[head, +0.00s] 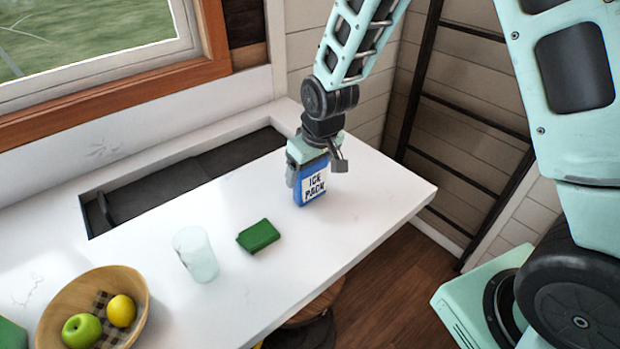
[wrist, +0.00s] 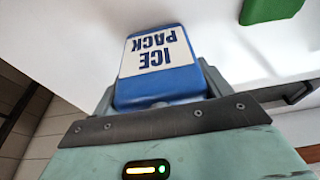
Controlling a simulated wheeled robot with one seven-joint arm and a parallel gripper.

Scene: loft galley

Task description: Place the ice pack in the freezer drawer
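The ice pack (head: 313,187) is a blue block with a white label, upright at the right part of the white counter. I cannot tell whether its base touches the counter. My gripper (head: 317,168) points down over it, with a finger on either side of its upper part. In the wrist view the ice pack (wrist: 158,65) sits between the two grey fingers, its lettering upside down. The fingers are very near its sides, but whether they press on it is unclear. I cannot make out a freezer drawer in either view.
A dark rectangular recess (head: 165,178) lies in the counter (head: 385,195) by the window. A green folded item (head: 258,236), a clear glass (head: 195,254) and a wooden fruit bowl (head: 62,300) stand left of the ice pack. A dark ladder (head: 462,122) leans at the right wall.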

